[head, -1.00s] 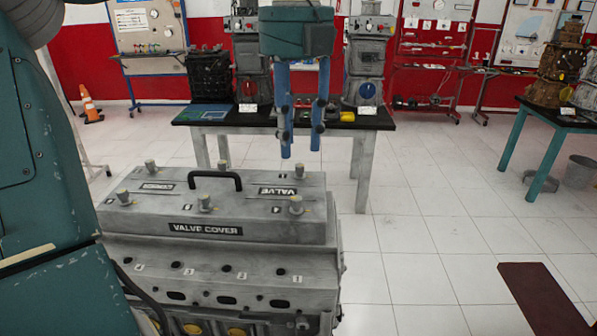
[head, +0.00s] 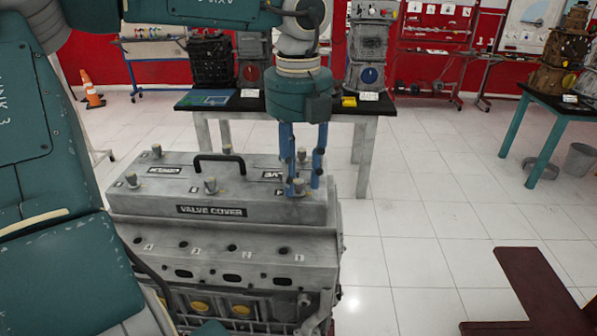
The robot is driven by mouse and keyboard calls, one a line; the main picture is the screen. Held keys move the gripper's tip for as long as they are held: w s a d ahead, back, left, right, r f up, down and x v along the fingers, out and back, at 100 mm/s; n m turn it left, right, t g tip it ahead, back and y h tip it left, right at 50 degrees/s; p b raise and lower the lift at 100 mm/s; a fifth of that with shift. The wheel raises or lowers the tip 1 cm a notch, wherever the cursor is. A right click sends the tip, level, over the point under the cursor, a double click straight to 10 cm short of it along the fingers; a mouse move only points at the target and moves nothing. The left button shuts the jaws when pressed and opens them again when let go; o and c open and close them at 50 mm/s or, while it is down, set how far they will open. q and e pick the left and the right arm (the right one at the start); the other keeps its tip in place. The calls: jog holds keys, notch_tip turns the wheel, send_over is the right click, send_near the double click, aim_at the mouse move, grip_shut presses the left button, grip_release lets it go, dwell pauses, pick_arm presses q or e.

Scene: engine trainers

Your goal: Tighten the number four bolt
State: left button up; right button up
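The grey valve cover (head: 215,192) sits on the engine block (head: 220,255), with a black handle (head: 220,158) and several upright bolts on top. A bolt (head: 298,187) stands at its right front corner; a small mark beside it looks like a 4 in the earlier frame. My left gripper (head: 303,186) points straight down over this corner. Its blue fingers are apart, with the tips down around or right beside the bolt head. I cannot tell whether they touch it. My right gripper is not in view.
A black-topped table (head: 345,110) with equipment is behind the engine. A dark red flat piece (head: 540,285) lies low at right. The white floor between is clear.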

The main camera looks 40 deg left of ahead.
pick_arm(q)
grip_shut()
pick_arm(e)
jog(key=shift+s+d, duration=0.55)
